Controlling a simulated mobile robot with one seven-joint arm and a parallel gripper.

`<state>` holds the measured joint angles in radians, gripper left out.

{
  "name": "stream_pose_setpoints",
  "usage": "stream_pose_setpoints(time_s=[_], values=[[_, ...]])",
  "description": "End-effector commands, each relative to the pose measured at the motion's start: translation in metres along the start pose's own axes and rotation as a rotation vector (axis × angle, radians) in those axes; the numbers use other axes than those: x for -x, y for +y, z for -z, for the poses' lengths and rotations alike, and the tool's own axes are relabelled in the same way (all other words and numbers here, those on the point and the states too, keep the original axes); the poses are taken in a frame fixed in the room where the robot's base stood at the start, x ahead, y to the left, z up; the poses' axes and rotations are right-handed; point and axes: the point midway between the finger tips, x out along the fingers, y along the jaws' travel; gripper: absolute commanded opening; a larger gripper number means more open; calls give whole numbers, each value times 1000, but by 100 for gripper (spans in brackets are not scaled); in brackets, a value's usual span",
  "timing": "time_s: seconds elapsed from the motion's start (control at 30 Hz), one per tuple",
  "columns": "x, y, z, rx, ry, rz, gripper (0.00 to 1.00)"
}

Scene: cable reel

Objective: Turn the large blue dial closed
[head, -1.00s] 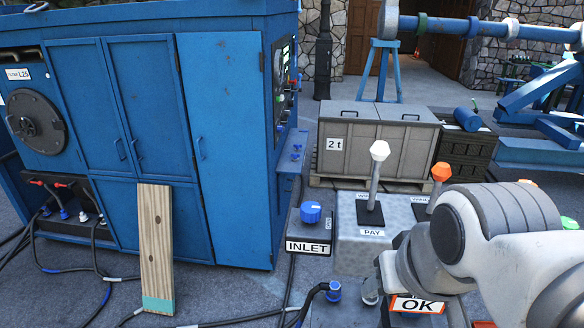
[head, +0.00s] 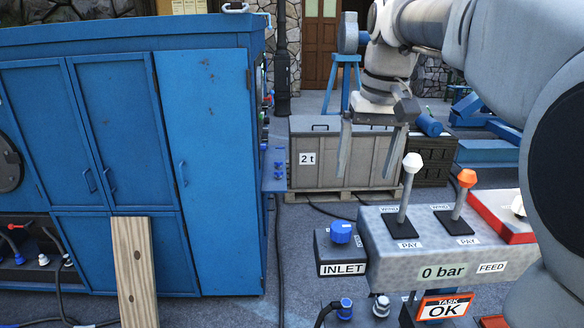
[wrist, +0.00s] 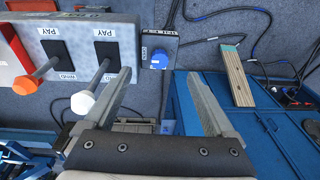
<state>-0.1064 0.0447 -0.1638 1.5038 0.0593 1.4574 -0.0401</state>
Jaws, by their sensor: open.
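The large blue dial (head: 341,231) sits on top of a dark box labelled INLET (head: 342,268), left of the grey lever console. In the wrist view the blue dial (wrist: 160,57) shows ahead of and between the fingers, with clear space between them and it. My gripper (head: 357,177) is open and empty, pointing down above and behind the dial, in front of the grey crate. Its two fingers also show spread in the wrist view (wrist: 160,92). The dial's pointer position is too small to read.
The grey console (head: 440,265) carries a white-knobbed lever (head: 406,190) and an orange-knobbed lever (head: 461,195), close right of the dial. A tall blue cabinet (head: 210,170) stands left. A blue hose connector (head: 345,308) is below the INLET box. A wooden plank (head: 134,270) leans on the cabinet.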

Motion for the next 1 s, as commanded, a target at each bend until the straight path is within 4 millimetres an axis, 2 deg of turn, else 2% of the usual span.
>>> stream_pose_setpoints(time_s=[0.03,0.1,0.2,0.37,0.53,0.67,1.0], values=[[-5,-1,17,2,-27,-7,90],[-9,-3,34,4,-58,-16,90],[-14,-6,52,10,-94,-27,90],[-21,-10,68,17,-129,-41,90],[-28,-11,72,19,-142,-46,90],[-44,-10,69,19,-143,-45,90],[-115,-7,58,20,-144,-46,90]])
